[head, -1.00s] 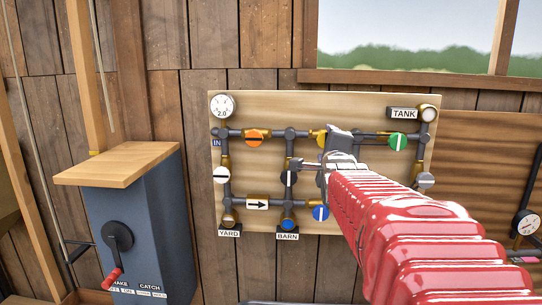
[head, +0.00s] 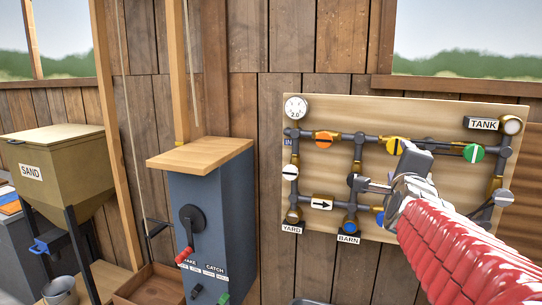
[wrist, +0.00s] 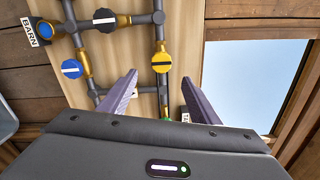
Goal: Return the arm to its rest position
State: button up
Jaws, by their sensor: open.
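My red arm reaches in from the lower right in the head view, with my gripper (head: 372,183) in front of the valve board (head: 400,109). The gripper's fingers point left and hide part of the board's middle. In the wrist view my gripper (wrist: 160,100) has its two fingers spread apart with nothing between them but a view of the board. A yellow valve knob (wrist: 162,60) shows beyond the fingers there, and a blue knob (wrist: 72,69) is to the left. I cannot tell how far the fingertips are from the pipes.
Left of the board stands a blue-grey cabinet (head: 235,215) with a wooden top and a red-handled crank (head: 187,240). Further left are a sand hopper (head: 75,165), a metal bucket (head: 60,290) and a wooden tray (head: 150,288). Windows are above in the plank wall.

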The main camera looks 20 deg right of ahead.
jog(key=s+a+f+n+g+y, duration=0.25)
jog(key=a+f+n, duration=0.25)
jog(key=f+n, duration=0.3)
jog(key=s+a+f+n+g+y, duration=0.2)
jog(key=a+f+n+y, duration=0.3)
jog(key=f, duration=0.5)
jog(key=s+a+f+n+g+y, duration=0.1)
jog(key=s+a+f+n+g, duration=0.1)
jog(key=s+a+f+n, duration=0.2)
jog(key=s+a+f+n+g+y, duration=0.2)
jog(key=s+a+f+n, duration=0.3)
jog(key=s+a+n, duration=0.5)
jog(key=s+a, duration=0.1)
jog(key=a, duration=0.5)
jog(key=shift+a+f+g, duration=0.15)
jog(key=shift+a+g, duration=0.05)
jog(key=shift+g, duration=0.15)
jog(key=shift+w, duration=0.1)
